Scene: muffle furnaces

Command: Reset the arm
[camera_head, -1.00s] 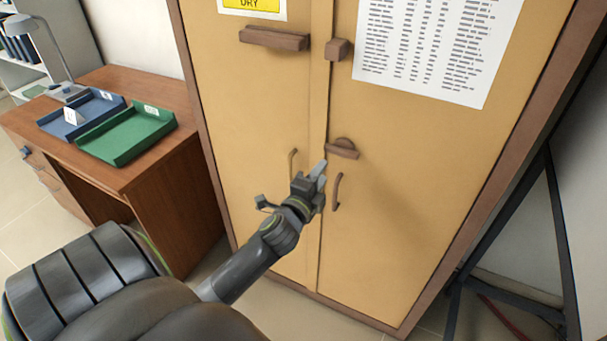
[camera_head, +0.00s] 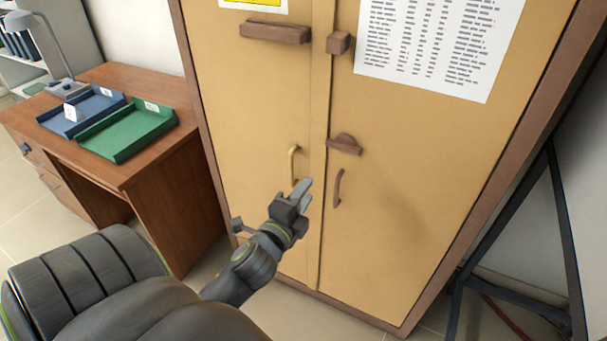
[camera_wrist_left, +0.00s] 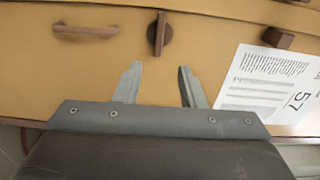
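My left gripper (camera_head: 302,190) is in front of the tan cabinet (camera_head: 420,190), near the seam between its two doors and just below the left door's handle (camera_head: 293,165). In the left wrist view its two fingers (camera_wrist_left: 159,85) are apart with nothing between them. A brown latch (camera_head: 345,144) sits on the right door, above that door's handle (camera_head: 338,188). In the left wrist view a latch knob (camera_wrist_left: 159,33) lies beyond the fingertips, apart from them. Both doors are closed. My right gripper is in neither view.
A wooden desk (camera_head: 160,190) stands at the left with a blue tray (camera_head: 72,119) and a green tray (camera_head: 125,133). A dark metal frame (camera_head: 562,235) stands at the right. A printed sheet (camera_head: 440,45) is on the right door.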

